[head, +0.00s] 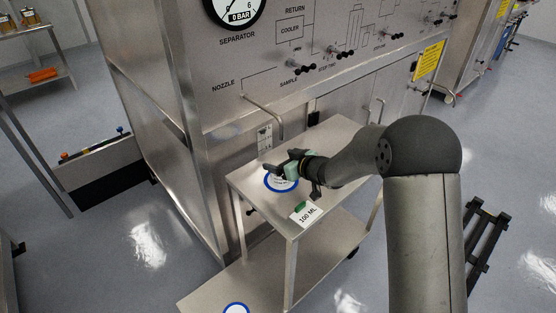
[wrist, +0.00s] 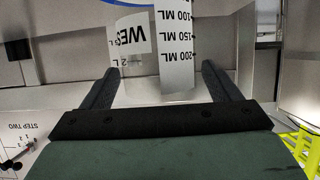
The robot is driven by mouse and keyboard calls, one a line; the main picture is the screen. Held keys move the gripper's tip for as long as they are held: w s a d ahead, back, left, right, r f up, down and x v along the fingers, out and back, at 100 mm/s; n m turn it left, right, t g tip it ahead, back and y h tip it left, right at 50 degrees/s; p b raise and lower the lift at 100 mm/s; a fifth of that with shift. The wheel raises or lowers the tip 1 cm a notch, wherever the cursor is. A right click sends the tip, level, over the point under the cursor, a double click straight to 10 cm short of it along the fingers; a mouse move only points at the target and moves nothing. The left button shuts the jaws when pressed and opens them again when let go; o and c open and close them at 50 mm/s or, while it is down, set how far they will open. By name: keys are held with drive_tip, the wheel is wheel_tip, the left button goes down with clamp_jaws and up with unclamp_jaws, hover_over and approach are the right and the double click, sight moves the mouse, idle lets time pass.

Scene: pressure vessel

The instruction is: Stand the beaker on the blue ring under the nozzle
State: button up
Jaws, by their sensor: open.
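The beaker (wrist: 177,50) shows in the wrist view by its white strip marked 100, 150 and 200 ML and a second label; its clear walls are hard to make out. It lies between the two spread fingers of my gripper (wrist: 161,78), which is open. In the head view my gripper (head: 291,172) is at the blue ring (head: 268,187) on the cart top, partly covering it. A white patch shows within the ring; the beaker's outline is unclear there. The nozzle (head: 266,112) is a bent metal tube above the cart's back edge.
The steel cart (head: 335,134) stands against the panel cabinet (head: 235,75). A 100 ML card (head: 306,214) is at the cart's front edge. Another blue ring (head: 236,308) is on a lower surface at front left. Valve knobs (head: 297,68) stick out from the panel.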

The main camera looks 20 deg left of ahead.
drive_tip(key=v, duration=0.9)
drive_tip(key=shift+s+d, duration=0.15)
drive_tip(key=shift+d, duration=0.15)
drive_tip(key=s+d+r+m+t+h, duration=0.1)
drive_tip(key=s+d+m+h, duration=0.1)
drive_tip(key=d+h, duration=0.35)
drive_tip(key=s+d+r+m+h, duration=0.1)
drive_tip(key=d+r+m+h, duration=0.15)
drive_tip(key=d, duration=0.65)
drive_tip(key=s+d+r+m+t+h, duration=0.1)
drive_tip(key=s+d+m+h, duration=0.15)
drive_tip(key=d, duration=0.45)
drive_tip(key=s+d+m+g, duration=0.2)
drive_tip(key=s+d+g, duration=0.1)
drive_tip(key=s, duration=1)
drive_tip(key=s+d+f+m+g+h, duration=0.1)
drive_tip(key=s+g, duration=0.4)
drive_tip(key=s, duration=0.7)
drive_tip(key=d+m, duration=0.1)
drive_tip(key=d, duration=0.1)
drive_tip(key=shift+s+d+m, duration=0.35)
drive_tip(key=shift+m, duration=0.05)
